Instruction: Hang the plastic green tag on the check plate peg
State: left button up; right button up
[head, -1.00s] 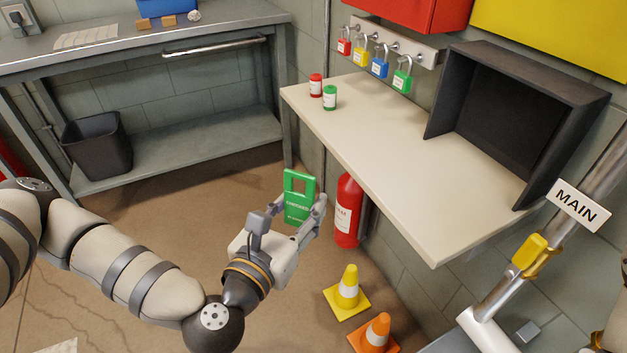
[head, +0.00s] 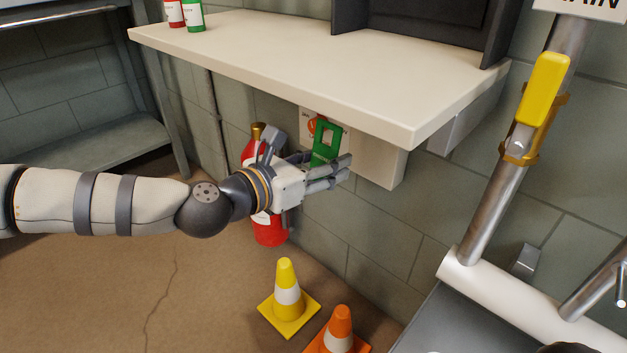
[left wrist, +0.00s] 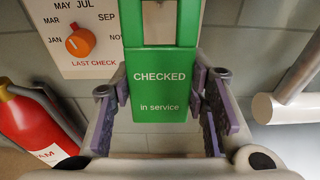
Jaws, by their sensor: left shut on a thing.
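My left gripper (head: 338,167) is shut on the green tag (head: 325,142), below the shelf near the wall. The tag is upright, with a window in its upper part. In the left wrist view the tag (left wrist: 160,95) stands between the fingers and reads "CHECKED in service"; its top runs out of the picture. The check plate (head: 306,117) is on the wall behind the tag, partly covered by it. In the left wrist view the plate (left wrist: 102,58) shows months, "LAST CHECK" and an orange knob (left wrist: 81,41). I cannot make out a peg. My right gripper is out of view.
The cream shelf (head: 300,62) overhangs the tag. A white box (head: 380,165) is under it, right of the gripper. A red extinguisher (head: 268,230) stands behind my left wrist. Yellow (head: 286,285) and orange (head: 340,325) cones are on the floor. A pipe with a yellow handle (head: 543,88) is right.

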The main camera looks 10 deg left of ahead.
pick_arm(q)
jog(key=shift+r+b+x, duration=0.2)
jog(key=shift+b+x, duration=0.35)
jog(key=shift+x, duration=1.4)
jog(key=shift+r+b+x, duration=0.2)
jog(key=shift+b+x, duration=0.35)
jog(key=shift+x, duration=1.4)
jog(key=shift+w+d+f+b, duration=0.45)
jog(key=shift+w+d+b, duration=0.05)
jog(key=shift+w+b, duration=0.2)
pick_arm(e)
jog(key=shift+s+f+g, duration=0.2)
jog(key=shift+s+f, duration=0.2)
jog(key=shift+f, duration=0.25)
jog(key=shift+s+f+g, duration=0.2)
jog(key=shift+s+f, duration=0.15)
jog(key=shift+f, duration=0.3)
pick_arm(q)
jog(key=o, duration=1.3)
